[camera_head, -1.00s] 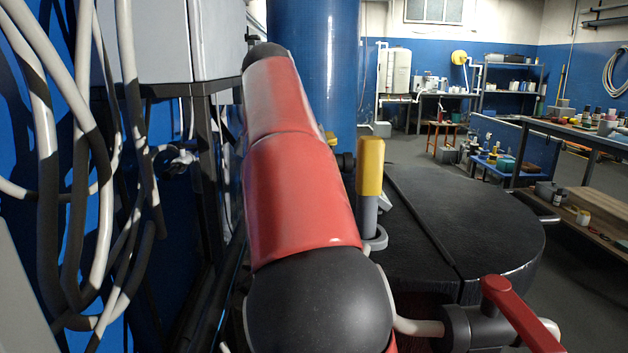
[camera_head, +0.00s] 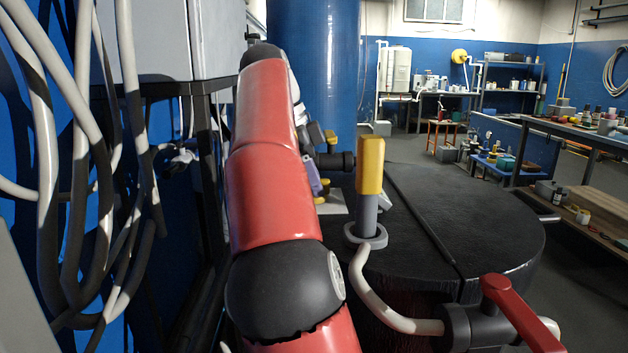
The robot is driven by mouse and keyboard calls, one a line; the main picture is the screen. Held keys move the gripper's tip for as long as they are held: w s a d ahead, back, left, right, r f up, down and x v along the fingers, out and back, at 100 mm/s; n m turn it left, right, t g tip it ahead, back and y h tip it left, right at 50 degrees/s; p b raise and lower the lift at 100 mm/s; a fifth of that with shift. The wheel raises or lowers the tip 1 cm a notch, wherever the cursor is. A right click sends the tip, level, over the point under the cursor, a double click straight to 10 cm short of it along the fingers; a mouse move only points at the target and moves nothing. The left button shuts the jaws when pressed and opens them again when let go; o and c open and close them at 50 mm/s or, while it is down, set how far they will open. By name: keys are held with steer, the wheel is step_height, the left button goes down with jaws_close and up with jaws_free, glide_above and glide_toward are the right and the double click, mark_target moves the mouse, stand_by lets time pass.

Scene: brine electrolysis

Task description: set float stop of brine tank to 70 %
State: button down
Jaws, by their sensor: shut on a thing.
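The brine tank is a round black drum whose dark lid (camera_head: 465,215) fills the middle right. A grey upright tube (camera_head: 367,215) with a yellow block (camera_head: 370,165) on top stands in a grey collar (camera_head: 365,238) at the lid's left side. I cannot tell which part is the float stop, and I can read no percent scale. My red and black arm rises in front, left of the yellow block. Its far end is behind its own links, and I cannot make out my gripper's jaws or what they hold.
A white hose (camera_head: 385,305) runs from the collar to a valve with a red lever (camera_head: 520,312) at lower right. A black cylinder (camera_head: 335,160) lies left of the yellow block. Hoses (camera_head: 85,130) hang at far left. A tall blue column (camera_head: 310,60) stands behind. Floor is open beyond the tank.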

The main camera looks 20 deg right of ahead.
stand_by(0.3)
steer(key=c, duration=1.4)
jaws_free()
steer(key=shift+c, duration=0.2)
